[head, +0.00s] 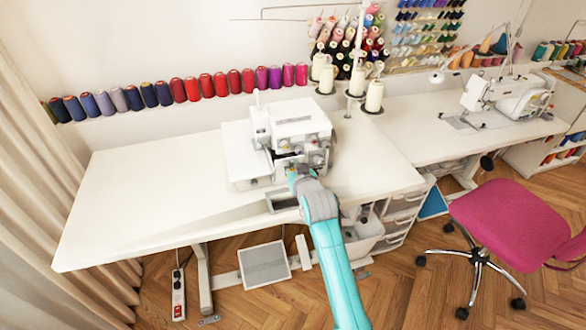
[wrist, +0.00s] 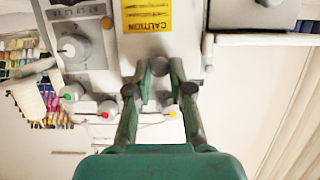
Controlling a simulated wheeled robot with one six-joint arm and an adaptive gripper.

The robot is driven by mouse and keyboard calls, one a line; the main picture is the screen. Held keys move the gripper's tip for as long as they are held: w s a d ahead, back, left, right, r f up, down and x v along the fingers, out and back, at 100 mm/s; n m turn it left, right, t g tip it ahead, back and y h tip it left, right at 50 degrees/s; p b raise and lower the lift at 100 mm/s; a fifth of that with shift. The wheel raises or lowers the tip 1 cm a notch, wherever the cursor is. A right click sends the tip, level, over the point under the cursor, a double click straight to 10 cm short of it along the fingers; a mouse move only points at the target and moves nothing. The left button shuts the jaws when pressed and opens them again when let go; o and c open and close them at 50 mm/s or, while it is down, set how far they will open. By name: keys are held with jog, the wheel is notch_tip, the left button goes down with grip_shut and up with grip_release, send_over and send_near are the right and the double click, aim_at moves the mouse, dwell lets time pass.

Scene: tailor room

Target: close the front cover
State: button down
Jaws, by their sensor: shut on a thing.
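The white overlock sewing machine (head: 292,118) stands on the white table, with its front facing my arm. My gripper (head: 300,172) is at the lower front of the machine. In the wrist view my gripper (wrist: 160,68) has its fingertips close together at the edge of a pale panel, shut on what appears to be the front cover (wrist: 192,48). A yellow caution label (wrist: 147,15) is just above the fingertips. A grey dial (wrist: 72,48) and green, red and yellow marked knobs show nearby. In the head view my wrist hides much of the cover.
The white table (head: 150,190) is clear to the left of the machine. Thread cones (head: 374,95) stand behind it to the right. A row of colored spools (head: 205,88) lines the wall. A pink chair (head: 515,220) stands at the right.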

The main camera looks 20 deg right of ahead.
jog(key=shift+w+r, duration=0.1)
jog(key=shift+r, duration=0.45)
jog(key=c, duration=1)
grip_release()
jog(key=shift+c, duration=0.2)
jog(key=shift+f, duration=0.25)
jog(key=v, duration=1.2)
jog(key=shift+f, duration=0.1)
